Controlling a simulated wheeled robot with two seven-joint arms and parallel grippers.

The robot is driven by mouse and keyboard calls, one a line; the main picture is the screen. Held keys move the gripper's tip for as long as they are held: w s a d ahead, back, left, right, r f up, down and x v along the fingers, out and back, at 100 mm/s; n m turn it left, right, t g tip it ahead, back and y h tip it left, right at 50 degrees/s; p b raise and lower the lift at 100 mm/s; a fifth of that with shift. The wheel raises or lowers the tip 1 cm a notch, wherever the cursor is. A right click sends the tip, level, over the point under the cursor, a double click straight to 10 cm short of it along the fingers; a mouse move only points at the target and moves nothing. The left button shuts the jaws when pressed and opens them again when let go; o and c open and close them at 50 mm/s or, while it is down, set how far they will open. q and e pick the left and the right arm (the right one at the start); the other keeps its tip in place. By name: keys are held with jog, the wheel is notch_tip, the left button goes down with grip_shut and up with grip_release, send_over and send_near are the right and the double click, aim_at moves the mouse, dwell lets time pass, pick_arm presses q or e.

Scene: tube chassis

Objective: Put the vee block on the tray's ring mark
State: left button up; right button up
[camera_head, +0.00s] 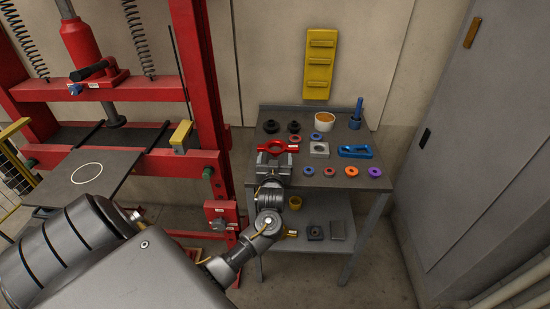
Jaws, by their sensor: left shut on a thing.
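My left gripper (274,168) reaches over the small grey table and is shut on a grey block, which I take to be the vee block (274,158). The fingers hide part of it, and I cannot tell whether it touches the tabletop. A red ring-shaped part with two side arms (279,147) lies just beyond it. The tray (118,164) is a dark flat plate at the left, by the red press. Its white ring mark (86,172) is bare. My right gripper is not in view.
The table (262,113) also holds a cup (324,122), a blue frame (355,151), a square grey block with a hole (319,149) and several coloured rings. The red press post (201,90) stands between table and tray. A grey cabinet (460,150) bounds the right.

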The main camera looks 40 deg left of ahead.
pick_arm(q)
jog(key=o, duration=1.5)
jog(key=shift+f, duration=0.1)
jog(key=shift+o, duration=1.3)
